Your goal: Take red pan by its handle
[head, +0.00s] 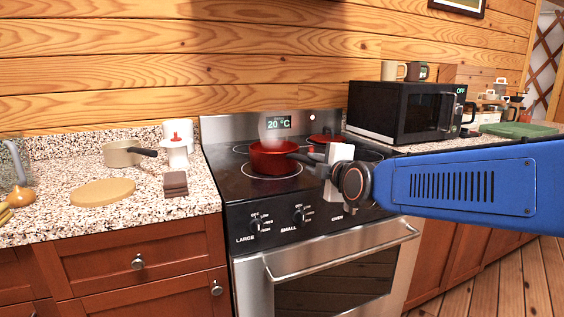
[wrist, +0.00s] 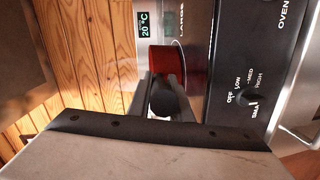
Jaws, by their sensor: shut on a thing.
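The red pan (head: 272,158) sits on a burner ring of the black stove top, left of the middle. Its dark handle points right, toward my gripper (head: 318,161). In the wrist view the red pan (wrist: 166,64) shows beyond the fingers, and its black handle (wrist: 163,101) lies between them. My gripper (wrist: 163,92) is shut on the handle. In the head view the gripper's body hides the handle's far end.
A red lid (head: 325,138) lies behind my gripper on the stove (head: 232,178). A beige pot (head: 122,153), a round board (head: 102,192) and dark slabs (head: 175,183) are on the left counter. A black microwave (head: 400,111) stands at the right. The oven handle (head: 340,250) juts out in front.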

